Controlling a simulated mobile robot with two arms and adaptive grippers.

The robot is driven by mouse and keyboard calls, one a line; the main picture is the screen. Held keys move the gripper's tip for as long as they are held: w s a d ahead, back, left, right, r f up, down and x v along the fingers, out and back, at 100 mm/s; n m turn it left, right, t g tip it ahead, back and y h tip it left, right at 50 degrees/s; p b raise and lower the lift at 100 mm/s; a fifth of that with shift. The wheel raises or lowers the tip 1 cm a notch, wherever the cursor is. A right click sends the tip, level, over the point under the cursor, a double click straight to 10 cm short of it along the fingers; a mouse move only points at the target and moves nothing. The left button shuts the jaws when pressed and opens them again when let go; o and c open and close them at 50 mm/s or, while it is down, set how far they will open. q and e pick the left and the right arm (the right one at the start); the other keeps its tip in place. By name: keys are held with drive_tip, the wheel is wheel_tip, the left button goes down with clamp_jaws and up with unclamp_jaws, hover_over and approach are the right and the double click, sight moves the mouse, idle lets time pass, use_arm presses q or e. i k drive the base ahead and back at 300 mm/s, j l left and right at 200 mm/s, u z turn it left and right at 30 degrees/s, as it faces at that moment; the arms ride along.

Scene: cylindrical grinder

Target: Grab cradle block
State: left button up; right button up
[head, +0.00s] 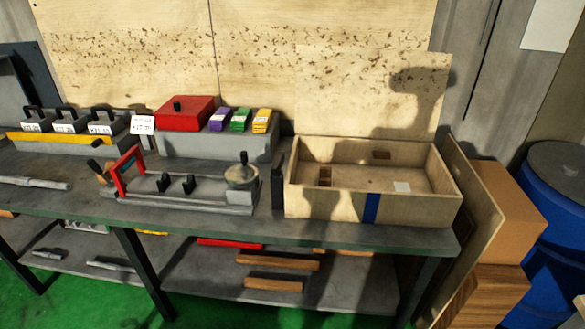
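No part is clearly marked as the cradle block, so I cannot tell which one it is. Two small dark upright blocks, a left one (164,183) and a right one (189,184), stand on the grey bench fixture (205,196). Small brown wooden pieces (325,176) sit inside the open wooden box (330,207) at the right of the bench. Longer wooden blocks, an upper one (277,260) and a lower one (273,285), lie on the lower shelf. Neither of my grippers is in view.
The grey bench (280,231) has a narrow bare front strip. A red box (185,113) and coloured packs (240,120) stand on a raised block behind. Handled grey blocks (70,124) are at left. A brown box (510,212) and blue barrel (553,215) stand right.

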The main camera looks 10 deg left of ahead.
sight(110, 163)
drive_tip(key=u, duration=1.55)
drive_tip(key=i+l+u, duration=0.1)
drive_tip(key=i+u, duration=0.2)
drive_tip(key=i+l+u, duration=0.3)
drive_tip(key=i, duration=0.15)
